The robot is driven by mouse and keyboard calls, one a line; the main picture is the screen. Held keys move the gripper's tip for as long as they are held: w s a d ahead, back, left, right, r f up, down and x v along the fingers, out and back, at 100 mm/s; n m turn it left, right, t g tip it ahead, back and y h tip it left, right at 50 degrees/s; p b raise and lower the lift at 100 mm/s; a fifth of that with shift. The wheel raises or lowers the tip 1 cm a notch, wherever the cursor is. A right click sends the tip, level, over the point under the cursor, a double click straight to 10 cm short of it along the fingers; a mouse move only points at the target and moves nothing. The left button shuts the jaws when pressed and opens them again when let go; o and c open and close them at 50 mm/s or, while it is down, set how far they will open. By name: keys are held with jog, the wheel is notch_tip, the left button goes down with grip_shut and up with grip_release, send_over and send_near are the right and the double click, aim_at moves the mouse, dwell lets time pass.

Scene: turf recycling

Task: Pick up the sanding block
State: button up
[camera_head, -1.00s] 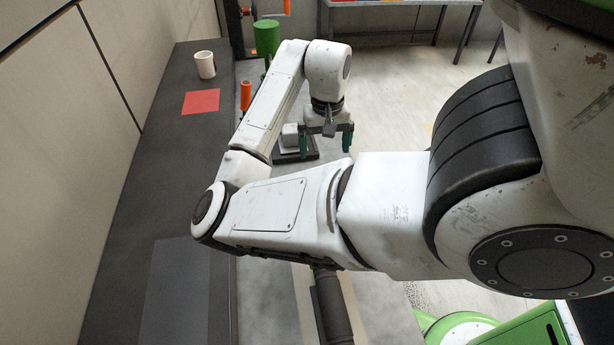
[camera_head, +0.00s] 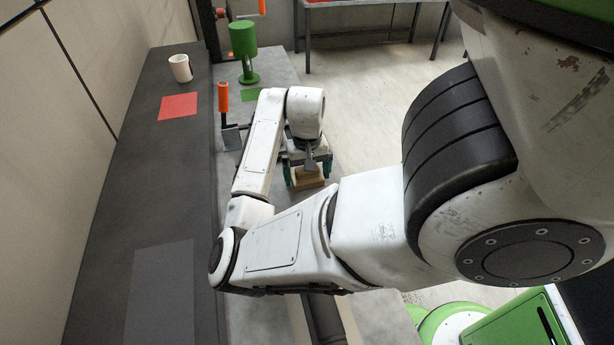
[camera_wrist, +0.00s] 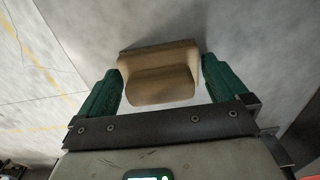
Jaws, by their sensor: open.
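The sanding block, a tan wooden-looking block with a waisted side, shows in the wrist view (camera_wrist: 160,80) between my gripper's two green fingers (camera_wrist: 161,72). In the head view the block (camera_head: 308,179) sits on the grey bench, directly under my gripper (camera_head: 308,172). My gripper is open, with one finger on each side of the block. Small gaps seem to show in the wrist view, but I cannot tell whether either finger touches it. My wrist and forearm hide part of the bench around it.
An orange-handled tool (camera_head: 224,112) stands left of my arm, with a green lamp-like object (camera_head: 245,55) behind it. A white mug (camera_head: 181,68) and red sheet (camera_head: 178,106) lie on the dark left surface. The bench's right edge is close to the gripper.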

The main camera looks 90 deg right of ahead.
jog(key=shift+c, duration=0.2)
jog(key=c, duration=0.8)
jog(key=shift+r, duration=0.15)
jog(key=shift+r, duration=0.6)
jog(key=s+r+p, duration=0.1)
jog(key=s+r, duration=0.3)
jog(key=s+a+r+p, duration=0.1)
jog(key=s+r, duration=0.2)
jog(key=s, duration=0.2)
jog(key=s+a+r+p, duration=0.1)
jog(key=s+r, duration=0.3)
jog(key=s, duration=0.1)
jog(key=shift+a+r, duration=0.2)
jog(key=shift+r, duration=0.1)
